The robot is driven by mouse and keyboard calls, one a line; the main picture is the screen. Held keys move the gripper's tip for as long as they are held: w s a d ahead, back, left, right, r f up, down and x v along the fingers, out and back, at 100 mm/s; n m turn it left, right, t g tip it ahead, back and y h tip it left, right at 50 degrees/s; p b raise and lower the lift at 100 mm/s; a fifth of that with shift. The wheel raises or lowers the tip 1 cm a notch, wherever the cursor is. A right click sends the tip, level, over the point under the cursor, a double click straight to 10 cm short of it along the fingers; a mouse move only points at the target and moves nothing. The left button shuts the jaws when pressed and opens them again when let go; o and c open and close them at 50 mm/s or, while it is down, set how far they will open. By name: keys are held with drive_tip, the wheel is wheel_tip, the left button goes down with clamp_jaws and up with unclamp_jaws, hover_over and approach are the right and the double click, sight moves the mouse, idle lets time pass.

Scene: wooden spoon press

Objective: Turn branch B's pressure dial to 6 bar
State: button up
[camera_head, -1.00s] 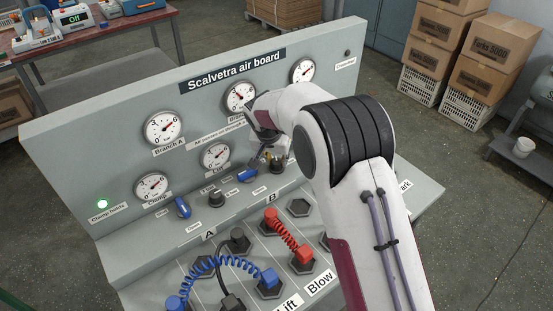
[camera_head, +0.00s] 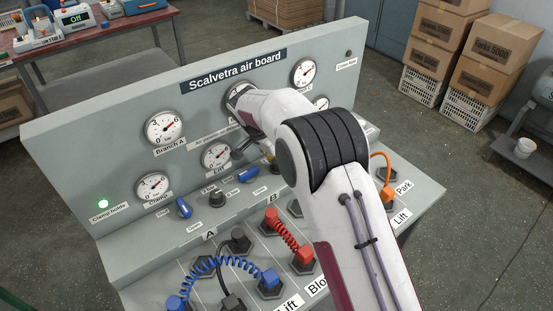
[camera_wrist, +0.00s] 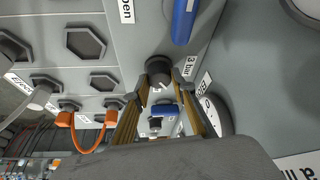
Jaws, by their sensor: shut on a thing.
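My gripper (camera_wrist: 160,82) is shut on a dark round dial knob (camera_wrist: 158,67) with a white mark, which I take to be branch B's pressure dial. Its fingers lie on either side of the knob in the wrist view. A small label reading "3 bar" (camera_wrist: 189,66) is beside it.
The panel holds the Branch A gauge (camera_head: 163,127), Lift gauge (camera_head: 216,156) and Clamp gauge (camera_head: 152,187). Blue handles (camera_head: 183,207) (camera_head: 249,175) and another dark dial (camera_head: 217,199) are close by. Red (camera_head: 284,232) and blue (camera_head: 228,263) coiled hoses lie in front.

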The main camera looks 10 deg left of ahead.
drive_tip(key=shift+s+f, duration=0.1)
drive_tip(key=o, duration=1.1)
drive_tip(key=shift+v, duration=0.9)
drive_tip(key=shift+s+a+r, duration=0.4)
drive_tip(key=shift+s+r, duration=0.1)
drive_tip(key=shift+r, duration=0.1)
drive_tip(key=s+a, duration=0.2)
drive_tip(key=s, duration=0.1)
drive_tip(key=s+a, duration=0.1)
drive_tip(key=s, duration=0.2)
drive_tip(key=s+a, duration=0.2)
drive_tip(key=s, duration=0.1)
drive_tip(key=shift+s+a, duration=0.3)
